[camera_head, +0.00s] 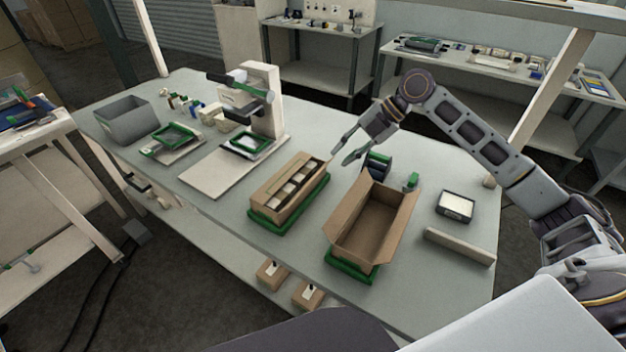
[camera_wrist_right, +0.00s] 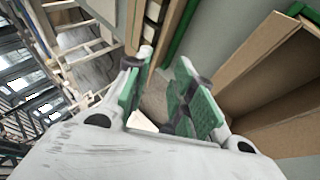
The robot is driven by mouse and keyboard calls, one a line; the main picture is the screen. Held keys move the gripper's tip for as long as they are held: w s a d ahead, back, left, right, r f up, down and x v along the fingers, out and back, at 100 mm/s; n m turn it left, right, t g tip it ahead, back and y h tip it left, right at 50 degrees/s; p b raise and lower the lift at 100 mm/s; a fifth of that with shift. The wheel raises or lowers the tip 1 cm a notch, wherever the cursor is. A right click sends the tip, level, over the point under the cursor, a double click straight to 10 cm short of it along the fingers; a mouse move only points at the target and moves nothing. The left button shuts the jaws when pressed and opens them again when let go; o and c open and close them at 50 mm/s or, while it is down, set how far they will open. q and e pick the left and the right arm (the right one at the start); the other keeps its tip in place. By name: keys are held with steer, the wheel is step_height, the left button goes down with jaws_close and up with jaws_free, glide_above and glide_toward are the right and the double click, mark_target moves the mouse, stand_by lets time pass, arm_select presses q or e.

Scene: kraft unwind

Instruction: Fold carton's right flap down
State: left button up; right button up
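An open, empty brown carton (camera_head: 345,243) stands on a green base (camera_head: 350,272) at the front right of the table. Its side flaps stand up and lean outward, including the right flap (camera_head: 401,215). A narrower brown carton (camera_head: 262,204) to its left sits on a green base (camera_head: 272,228) and holds a row of pale packs. My right gripper (camera_head: 338,150) is open and empty above the far end of the cartons. In the right wrist view its green-padded fingers (camera_wrist_right: 165,62) are apart, with the wider carton (camera_wrist_right: 262,75) at the right. My left gripper is not in view.
A pale bar (camera_head: 460,246) and a dark-framed device (camera_head: 455,205) lie right of the empty carton. Dark and green items (camera_head: 377,165) stand behind it. A white press stand (camera_head: 262,105) and a grey bin (camera_head: 128,120) are further left.

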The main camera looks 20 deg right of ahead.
mark_target(313, 179)
steer(key=p+x, duration=0.1)
steer(key=x, duration=1.1)
steer(key=shift+w+a+f, duration=0.1)
steer(key=shift+a+f, duration=0.25)
steer(key=shift+f, duration=0.1)
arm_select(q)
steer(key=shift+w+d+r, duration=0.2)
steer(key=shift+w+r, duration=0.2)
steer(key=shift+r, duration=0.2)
arm_select(e)
jaws_close()
